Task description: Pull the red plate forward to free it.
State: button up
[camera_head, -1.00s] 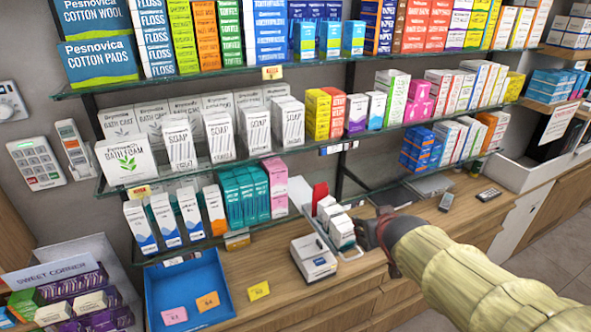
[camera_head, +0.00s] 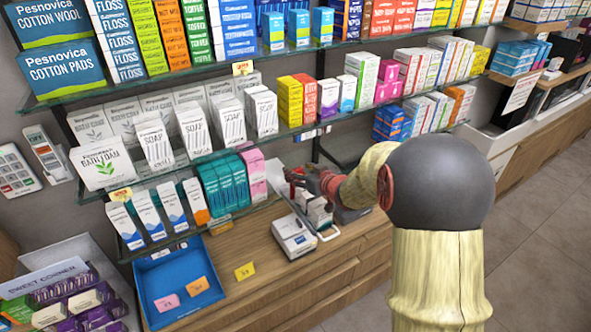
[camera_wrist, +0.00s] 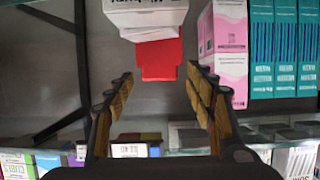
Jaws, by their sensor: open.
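The red plate (camera_wrist: 160,58) shows in the wrist view, directly against the end of a stack of white boxes (camera_wrist: 146,16). My gripper (camera_wrist: 160,76) is open, with one finger on each side of the plate's near edge; I see no clear contact. In the head view my gripper (camera_head: 303,180) is over the back end of the row of white boxes (camera_head: 318,213). The boxes stand in a narrow pale tray (camera_head: 329,236) on the wooden counter.
A pink-and-white box (camera_wrist: 224,45) and teal boxes (camera_wrist: 262,48) stand to the right of my fingers in the wrist view. A glass shelf edge (camera_wrist: 80,152) runs close by. A white device (camera_head: 293,237) and a blue tray (camera_head: 150,290) sit on the counter.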

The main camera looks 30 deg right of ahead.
jog(key=shift+x, duration=1.15)
jog(key=shift+r, duration=0.1)
jog(key=shift+c, duration=1.1)
jog(key=c, duration=1.1)
grip_shut()
